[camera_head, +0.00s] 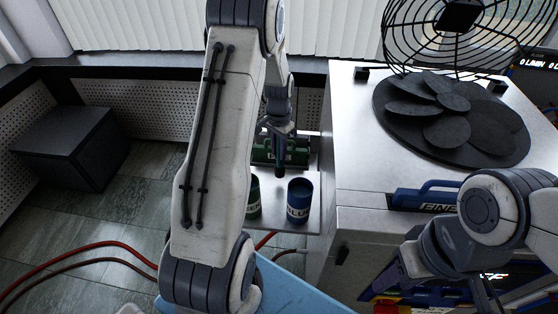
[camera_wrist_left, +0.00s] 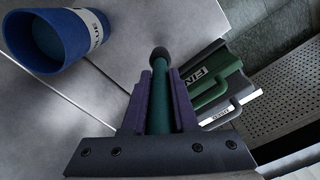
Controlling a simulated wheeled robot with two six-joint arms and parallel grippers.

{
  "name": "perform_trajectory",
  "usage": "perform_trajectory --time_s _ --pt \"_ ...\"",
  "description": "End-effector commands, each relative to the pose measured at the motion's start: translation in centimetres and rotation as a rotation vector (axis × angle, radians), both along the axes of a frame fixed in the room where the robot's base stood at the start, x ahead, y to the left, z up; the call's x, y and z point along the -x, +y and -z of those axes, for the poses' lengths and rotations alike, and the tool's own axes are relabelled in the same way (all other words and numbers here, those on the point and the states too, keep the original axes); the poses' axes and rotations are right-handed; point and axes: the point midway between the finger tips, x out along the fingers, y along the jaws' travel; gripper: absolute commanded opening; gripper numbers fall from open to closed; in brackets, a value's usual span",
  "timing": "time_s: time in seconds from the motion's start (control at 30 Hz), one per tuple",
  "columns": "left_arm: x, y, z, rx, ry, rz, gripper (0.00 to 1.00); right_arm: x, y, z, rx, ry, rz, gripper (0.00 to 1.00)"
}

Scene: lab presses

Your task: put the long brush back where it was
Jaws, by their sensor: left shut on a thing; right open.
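My left gripper (camera_wrist_left: 160,95) has purple fingers shut on a long green brush (camera_wrist_left: 160,100) with a dark round end. In the head view the left gripper (camera_head: 279,150) holds the brush above a small grey side table, its dark end pointing down. A blue cup (camera_head: 299,200) and a green cup (camera_head: 253,198) stand on that table, the green one partly hidden by my left arm. The blue cup (camera_wrist_left: 45,45) also shows in the left wrist view; its visible inside looks empty. My right gripper (camera_head: 486,295) is open at the lower right, partly cut off.
A blue-handled case (camera_head: 425,193) is at the front of the metal cabinet (camera_head: 360,150). Red hoses cross the floor.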

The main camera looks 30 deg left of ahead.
Motion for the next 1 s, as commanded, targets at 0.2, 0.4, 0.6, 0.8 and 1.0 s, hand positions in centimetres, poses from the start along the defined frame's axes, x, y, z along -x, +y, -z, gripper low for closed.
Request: perform_trajectory --time_s 0.2,0.4,0.6,0.8,1.0 --pt "0.1 0.0 2.8 0.001 0.003 0.000 0.00 0.0 0.0 -0.8 0.000 0.000 0.000 0.45" --pt "0.0 0.0 3.9 -0.001 -0.001 0.000 0.00 0.0 0.0 -0.8 0.000 0.000 0.000 0.45" --pt "0.0 0.0 4.0 0.000 -0.001 0.000 0.00 0.0 0.0 -0.7 0.000 0.000 0.000 0.45" --pt "0.0 0.0 4.2 0.000 -0.001 0.000 0.57 0.0 0.0 -0.6 0.000 0.000 0.000 0.45" --pt "0.0 0.0 4.2 0.000 0.000 0.000 0.57 0.0 0.0 -0.6 0.000 0.000 0.000 0.45"
